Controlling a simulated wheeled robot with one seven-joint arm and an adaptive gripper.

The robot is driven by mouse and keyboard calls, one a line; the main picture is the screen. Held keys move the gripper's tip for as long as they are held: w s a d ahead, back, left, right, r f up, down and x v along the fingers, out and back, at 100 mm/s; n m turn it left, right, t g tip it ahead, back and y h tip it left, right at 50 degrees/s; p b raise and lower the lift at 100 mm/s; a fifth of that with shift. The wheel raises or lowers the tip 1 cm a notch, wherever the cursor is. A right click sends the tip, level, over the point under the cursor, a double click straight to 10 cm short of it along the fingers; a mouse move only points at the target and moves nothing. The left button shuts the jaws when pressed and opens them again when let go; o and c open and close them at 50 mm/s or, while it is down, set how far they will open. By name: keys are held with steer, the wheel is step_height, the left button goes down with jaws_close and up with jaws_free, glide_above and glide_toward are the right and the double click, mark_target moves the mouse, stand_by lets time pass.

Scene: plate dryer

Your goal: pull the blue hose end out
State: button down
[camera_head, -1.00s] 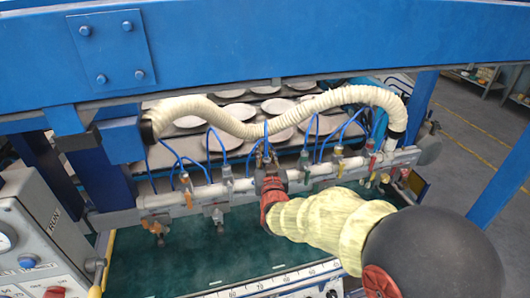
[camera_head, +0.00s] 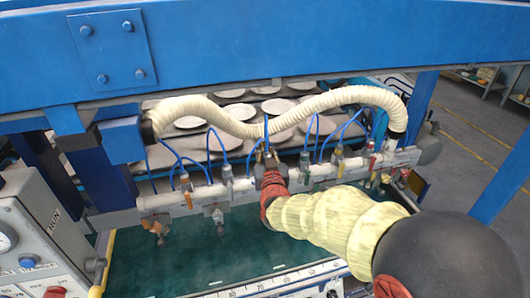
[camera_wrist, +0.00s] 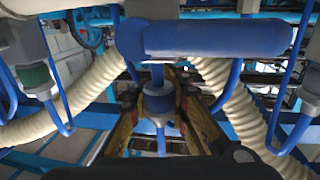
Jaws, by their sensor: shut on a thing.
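The blue hose (camera_head: 266,128) rises from the fitting at the middle of the white manifold pipe (camera_head: 325,172). Its end is mostly hidden by my gripper in the head view. My gripper (camera_head: 268,158) reaches in from the lower right and is shut around the hose end at that fitting. In the wrist view the fingers of my gripper (camera_wrist: 160,105) stand on both sides of the blue hose end (camera_wrist: 160,125). A thick blue handle (camera_wrist: 215,38) lies across, just above the fingers in that picture. I cannot tell whether the end is still seated.
Other fittings with looping blue hoses (camera_head: 212,140) stand on both sides along the pipe. A ribbed cream hose (camera_head: 235,122) sags behind my gripper. Plates (camera_head: 278,106) lie behind it. A blue beam (camera_head: 300,45) crosses above. The green surface (camera_head: 180,265) in front is open.

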steer(key=shift+r, duration=0.3)
steer(key=c, duration=2.1)
jaws_free()
steer(key=o, duration=0.4)
steer(key=shift+f, duration=0.1)
steer(key=s, duration=0.4)
steer(key=s+d, duration=0.1)
steer(key=s, duration=0.7)
steer(key=shift+d, duration=0.25)
steer(key=s+d+f+g, duration=0.1)
steer(key=s+d+g, duration=0.3)
steer(key=s, duration=0.5)
steer(key=s+d+f+m+g+h+b, duration=0.1)
steer(key=s+d+g, duration=0.3)
steer(key=s+d, duration=0.4)
steer(key=s+d+f+g+h, duration=0.1)
steer(key=s+d+g, duration=0.3)
steer(key=s, duration=0.8)
steer(key=shift+d+f+b, duration=0.15)
steer(key=shift+d+f, duration=0.1)
steer(key=shift+d, duration=0.25)
steer(key=shift+d+f+b, duration=0.15)
steer(key=shift+d+f, duration=0.1)
steer(key=shift+d, duration=0.2)
